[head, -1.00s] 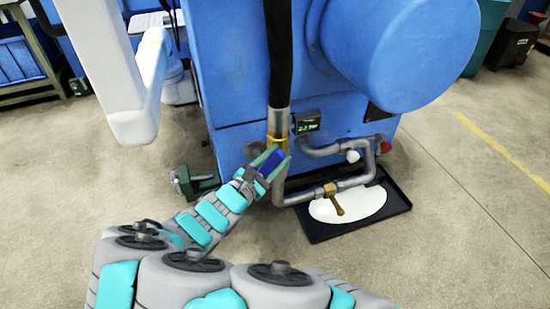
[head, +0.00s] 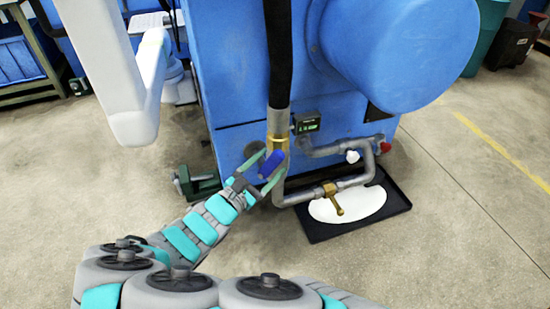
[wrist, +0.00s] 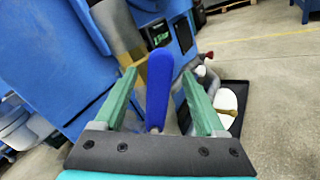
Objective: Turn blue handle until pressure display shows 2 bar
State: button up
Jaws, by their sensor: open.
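The blue handle (head: 272,161) sits on the brass valve (head: 278,137) of the vertical pipe on the blue machine. My gripper (head: 274,159) is open around the handle. In the wrist view the blue handle (wrist: 158,85) stands upright between the two green fingers of my gripper (wrist: 160,75), with a gap on both sides. The pressure display (head: 307,123) is right of the valve. Its green digits are small and blurred; they look like about 1.8 bar. The display (wrist: 160,35) also shows behind the handle in the wrist view.
A grey pipe (head: 300,197) with a brass tap (head: 333,198) runs low over a black tray (head: 395,205) holding a white puddle-like shape. A green clamp-like part (head: 197,181) juts out left of my gripper. The floor on the right is clear.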

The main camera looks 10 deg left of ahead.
jog(key=v, duration=0.4)
jog(key=shift+s, duration=0.25)
jog(key=shift+s+a, duration=0.1)
